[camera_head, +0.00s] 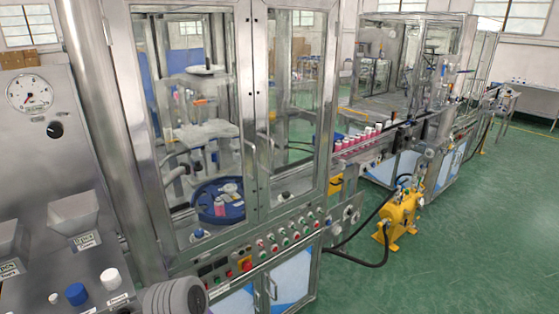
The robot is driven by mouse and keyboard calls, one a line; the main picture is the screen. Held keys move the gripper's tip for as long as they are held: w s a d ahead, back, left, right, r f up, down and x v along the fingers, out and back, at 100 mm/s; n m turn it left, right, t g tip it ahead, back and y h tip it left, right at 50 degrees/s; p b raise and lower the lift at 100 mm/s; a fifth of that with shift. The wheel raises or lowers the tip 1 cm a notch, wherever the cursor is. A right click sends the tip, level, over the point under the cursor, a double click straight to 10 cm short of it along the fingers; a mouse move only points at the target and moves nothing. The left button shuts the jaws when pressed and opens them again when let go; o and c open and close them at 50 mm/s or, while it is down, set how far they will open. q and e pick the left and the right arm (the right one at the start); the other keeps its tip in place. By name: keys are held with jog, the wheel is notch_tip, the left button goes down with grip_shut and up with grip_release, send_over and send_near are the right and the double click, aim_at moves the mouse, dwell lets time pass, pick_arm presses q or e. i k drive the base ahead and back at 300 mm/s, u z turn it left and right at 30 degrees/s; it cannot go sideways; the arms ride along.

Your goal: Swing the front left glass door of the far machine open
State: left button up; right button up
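A tall steel machine with two framed glass doors stands in the middle. Its front left glass door (243,90) looks shut, its frame meeting the right glass door (259,90) at a narrow seam. A slim handle (250,158) is on the left door's inner edge, beside another handle (271,145) on the right door. Through the glass I see a blue round turntable (208,211). Another glazed machine (420,60) stands farther back on the right. Neither of my grippers shows in this view.
A steel panel with a gauge (30,92) and hoppers (77,213) fills the near left. A button panel (267,247) lies below the doors. A conveyor with red, white-capped cans (368,137) leads right. A yellow pump (400,215) stands on the green floor, which is open at right.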

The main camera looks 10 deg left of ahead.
aim_at(118, 26)
jog(key=z, duration=0.15)
jog(key=i, duration=0.95)
jog(key=u, duration=0.25)
